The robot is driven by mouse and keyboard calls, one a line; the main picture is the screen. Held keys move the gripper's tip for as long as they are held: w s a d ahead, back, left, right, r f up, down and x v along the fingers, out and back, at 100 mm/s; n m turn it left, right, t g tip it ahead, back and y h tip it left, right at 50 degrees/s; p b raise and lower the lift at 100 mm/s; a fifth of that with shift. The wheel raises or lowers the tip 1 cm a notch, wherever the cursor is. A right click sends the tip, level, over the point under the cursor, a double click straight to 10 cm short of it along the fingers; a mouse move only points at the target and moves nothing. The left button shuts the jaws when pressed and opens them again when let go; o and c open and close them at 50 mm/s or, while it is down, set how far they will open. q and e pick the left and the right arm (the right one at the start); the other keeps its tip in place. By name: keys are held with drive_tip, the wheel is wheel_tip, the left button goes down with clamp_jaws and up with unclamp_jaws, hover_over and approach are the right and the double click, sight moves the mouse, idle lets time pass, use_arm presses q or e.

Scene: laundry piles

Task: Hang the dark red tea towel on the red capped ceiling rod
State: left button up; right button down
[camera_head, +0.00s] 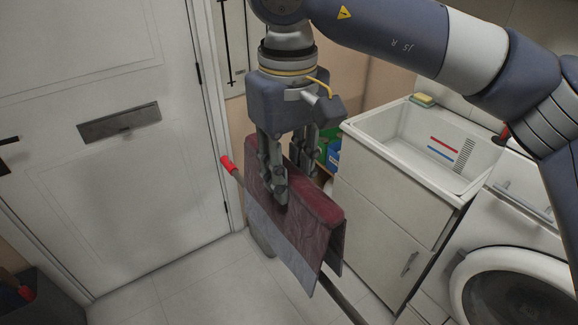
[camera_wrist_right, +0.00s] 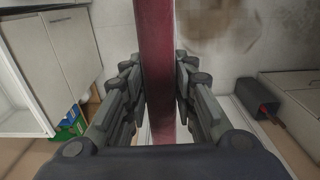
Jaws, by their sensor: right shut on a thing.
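My right gripper (camera_head: 288,170) points down in the head view and is shut on the dark red tea towel (camera_head: 318,208). The towel hangs folded from a top fold, its two sides down, with a greyish lower part. In the right wrist view the towel (camera_wrist_right: 155,60) is a dark red strip between the fingers (camera_wrist_right: 162,95). The ceiling rod shows its red cap (camera_head: 228,163) just left of the towel. The rod passes out of sight at the towel and a dark length shows below right. I cannot tell whether the towel is around it. My left gripper is not in view.
A white sink (camera_head: 425,135) on a cabinet (camera_head: 385,215) stands to the right, with a washing machine (camera_head: 515,265) beside it. A white door (camera_head: 110,140) is on the left. A dark bin (camera_head: 35,300) sits at lower left. Tiled floor (camera_head: 190,290) is bare between.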

drive_tip(key=shift+f+b, duration=4.3)
drive_tip(key=shift+f, duration=1.85)
drive_tip(key=c, duration=1.2)
unclamp_jaws()
